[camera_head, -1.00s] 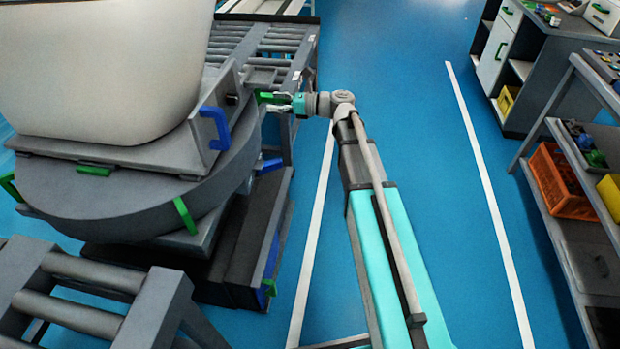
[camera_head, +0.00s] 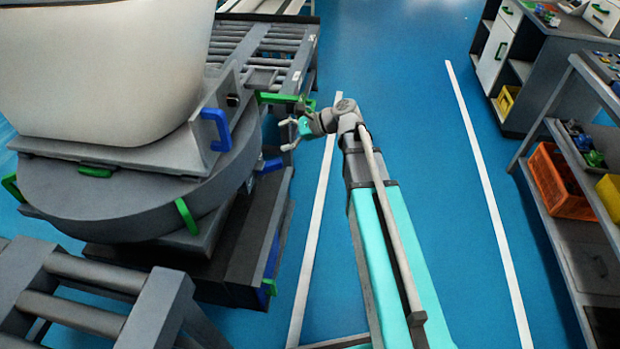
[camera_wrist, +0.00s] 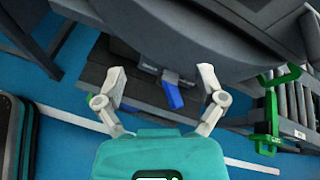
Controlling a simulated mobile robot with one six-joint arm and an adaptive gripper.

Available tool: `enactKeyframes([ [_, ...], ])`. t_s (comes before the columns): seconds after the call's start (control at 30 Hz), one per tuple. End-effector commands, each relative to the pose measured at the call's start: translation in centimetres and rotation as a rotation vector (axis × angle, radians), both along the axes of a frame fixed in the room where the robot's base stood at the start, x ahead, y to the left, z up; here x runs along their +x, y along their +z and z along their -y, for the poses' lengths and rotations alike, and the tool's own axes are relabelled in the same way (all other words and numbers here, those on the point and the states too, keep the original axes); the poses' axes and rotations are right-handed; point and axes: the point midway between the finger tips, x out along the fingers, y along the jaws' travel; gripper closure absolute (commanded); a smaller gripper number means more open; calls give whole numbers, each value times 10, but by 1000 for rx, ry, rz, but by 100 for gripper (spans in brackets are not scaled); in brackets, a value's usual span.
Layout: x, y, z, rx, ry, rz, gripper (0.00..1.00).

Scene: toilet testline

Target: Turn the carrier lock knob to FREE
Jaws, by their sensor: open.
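A white ceramic body (camera_head: 100,70) sits on a grey carrier plate (camera_head: 165,153) above a round grey turntable (camera_head: 120,205). A large blue handle (camera_head: 216,130) stands on the carrier's side. A smaller blue lever (camera_head: 270,165) sticks out below the turntable's rim; a blue lever also shows in the wrist view (camera_wrist: 172,93), ahead between my fingers. No label is readable, so I cannot tell which part is the lock knob. My gripper (camera_head: 286,135) is open and empty, right of the turntable. In the wrist view its fingers (camera_wrist: 160,78) are spread and apart from the lever.
A green handle (camera_head: 278,98) is at the end of the roller conveyor (camera_head: 262,45), just above my gripper. A green bracket also shows at right in the wrist view (camera_wrist: 270,125). The blue floor (camera_head: 420,160) right of my arm is clear up to shelves with an orange crate (camera_head: 560,185).

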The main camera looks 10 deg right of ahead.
Motion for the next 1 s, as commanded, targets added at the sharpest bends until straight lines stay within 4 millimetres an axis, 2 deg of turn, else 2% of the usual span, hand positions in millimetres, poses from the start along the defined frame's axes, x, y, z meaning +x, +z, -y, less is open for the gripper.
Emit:
enactKeyframes([
  [0.47,-42,-36,9,-326,205,203,11],
  [1.0,-86,-67,34,-659,511,386,11],
])
